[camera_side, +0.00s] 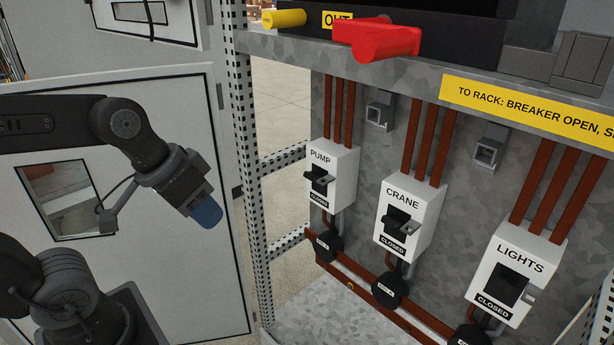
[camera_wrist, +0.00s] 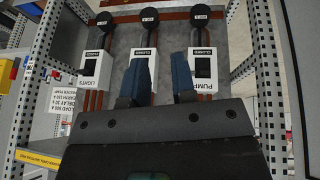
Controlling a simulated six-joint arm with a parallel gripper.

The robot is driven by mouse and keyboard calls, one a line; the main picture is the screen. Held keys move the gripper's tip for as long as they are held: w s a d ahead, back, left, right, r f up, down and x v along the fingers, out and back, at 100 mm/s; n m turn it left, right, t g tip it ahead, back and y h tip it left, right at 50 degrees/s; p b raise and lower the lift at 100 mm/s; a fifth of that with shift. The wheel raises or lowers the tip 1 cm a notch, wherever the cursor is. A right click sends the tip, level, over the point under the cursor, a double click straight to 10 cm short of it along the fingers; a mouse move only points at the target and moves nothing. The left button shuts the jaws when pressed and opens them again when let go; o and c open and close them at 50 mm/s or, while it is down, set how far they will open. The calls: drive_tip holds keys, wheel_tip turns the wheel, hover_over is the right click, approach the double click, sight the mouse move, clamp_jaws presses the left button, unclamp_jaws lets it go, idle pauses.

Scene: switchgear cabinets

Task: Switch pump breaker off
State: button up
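The pump breaker (camera_side: 341,163) is a white box on the grey panel, leftmost of three in the side view, with a dark toggle (camera_side: 319,180) and a CLOSED label. In the wrist view the pump breaker (camera_wrist: 204,86) is on the right. My gripper (camera_side: 207,213) hangs left of the cabinet frame, well apart from the breaker. In the wrist view my gripper's two blue fingers (camera_wrist: 158,75) stand apart with nothing between them, so it is open. The right finger partly overlaps the pump breaker's left edge in that view.
The crane breaker (camera_side: 413,195) and lights breaker (camera_side: 513,270) stand right of the pump breaker, both labelled CLOSED. A perforated frame post (camera_side: 252,180) stands between my gripper and the panel. A red handle (camera_side: 385,40) juts out above. Brown conductors run above and below the boxes.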

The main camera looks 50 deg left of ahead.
drive_tip(key=w+n+h, duration=0.1)
drive_tip(key=w, duration=0.1)
drive_tip(key=w+d+n+h, duration=0.1)
drive_tip(key=w+h, duration=0.1)
drive_tip(key=w+n+h, duration=0.1)
drive_tip(key=w, duration=0.1)
drive_tip(key=shift+w+d+f+h, duration=0.2)
drive_tip(key=shift+f+h, duration=0.1)
drive_tip(key=n+t, duration=0.7)
drive_tip(key=n, duration=0.5)
approach(306, 175)
drive_tip(key=x, duration=1)
drive_tip(key=shift+w+f, duration=0.1)
drive_tip(key=shift+w, duration=0.05)
clamp_jaws()
